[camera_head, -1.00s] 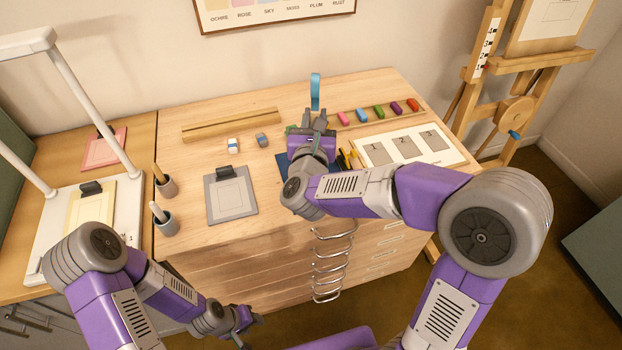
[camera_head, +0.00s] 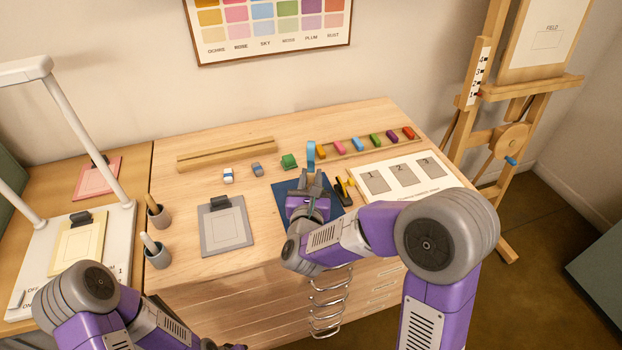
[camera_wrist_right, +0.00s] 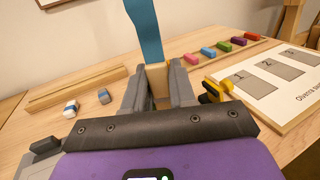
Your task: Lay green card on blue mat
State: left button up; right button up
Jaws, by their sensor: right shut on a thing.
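My right gripper (camera_head: 312,182) is shut on an upright blue strip (camera_head: 311,155) with a pale wooden lower end. The strip also shows between the fingers in the right wrist view (camera_wrist_right: 146,32). The gripper is over the dark blue mat (camera_head: 287,210) in the head view and hides part of it. I cannot tell its height above the mat. No flat green card is clearly visible.
A grey clipboard (camera_head: 226,228) lies left of the mat. A numbered board (camera_head: 408,170) lies right, with yellow and black things (camera_head: 343,190) beside it. A row of coloured blocks (camera_head: 359,143) and a wooden rail (camera_head: 226,153) lie at the back.

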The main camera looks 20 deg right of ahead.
jog(key=shift+f+b, duration=0.2)
jog(key=shift+b, duration=0.1)
jog(key=o, duration=0.9)
jog(key=shift+r, duration=0.1)
jog(key=shift+o, duration=0.2)
jog(key=shift+r+p, duration=0.2)
jog(key=shift+p, duration=0.3)
jog(key=b+v, duration=0.6)
jog(key=v, duration=0.6)
jog(key=shift+b, duration=0.4)
